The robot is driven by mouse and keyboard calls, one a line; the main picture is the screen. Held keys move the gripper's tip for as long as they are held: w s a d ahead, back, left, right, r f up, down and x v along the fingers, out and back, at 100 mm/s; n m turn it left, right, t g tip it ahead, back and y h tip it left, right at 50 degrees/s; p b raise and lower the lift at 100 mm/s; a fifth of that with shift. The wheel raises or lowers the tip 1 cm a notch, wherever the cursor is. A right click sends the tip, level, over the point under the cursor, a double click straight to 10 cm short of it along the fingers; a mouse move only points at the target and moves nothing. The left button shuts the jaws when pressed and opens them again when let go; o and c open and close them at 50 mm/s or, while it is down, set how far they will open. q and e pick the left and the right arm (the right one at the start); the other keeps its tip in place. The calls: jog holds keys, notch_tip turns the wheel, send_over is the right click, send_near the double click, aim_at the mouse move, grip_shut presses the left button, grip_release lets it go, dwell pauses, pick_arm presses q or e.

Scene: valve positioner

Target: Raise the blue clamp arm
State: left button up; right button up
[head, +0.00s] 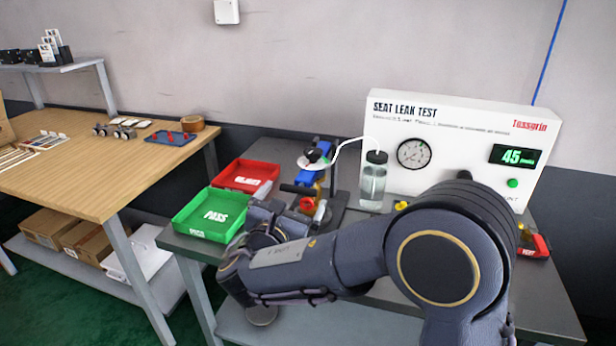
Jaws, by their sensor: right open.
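The blue clamp arm (312,176) is part of a small test fixture on the grey bench, left of the clear bottle. A round part with a white top and a hose sits at its upper end. Yellow and red valve parts (307,205) show below it. My right gripper (296,202) is open, just in front and to the left of the fixture. Its dark fingers point toward the fixture's lower part. I cannot tell whether they touch it. My right forearm hides the bench in front of the fixture. My left gripper is out of view.
A green PASS tray (213,216) and a red tray (248,176) stand left of the fixture. A clear bottle (373,184) with a white hose and the SEAT LEAK TEST panel (455,135) stand to the right. A wooden table (85,180) is at the left.

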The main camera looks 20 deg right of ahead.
aim_at(303, 179)
jog(key=x, duration=0.7)
jog(key=shift+d, duration=0.1)
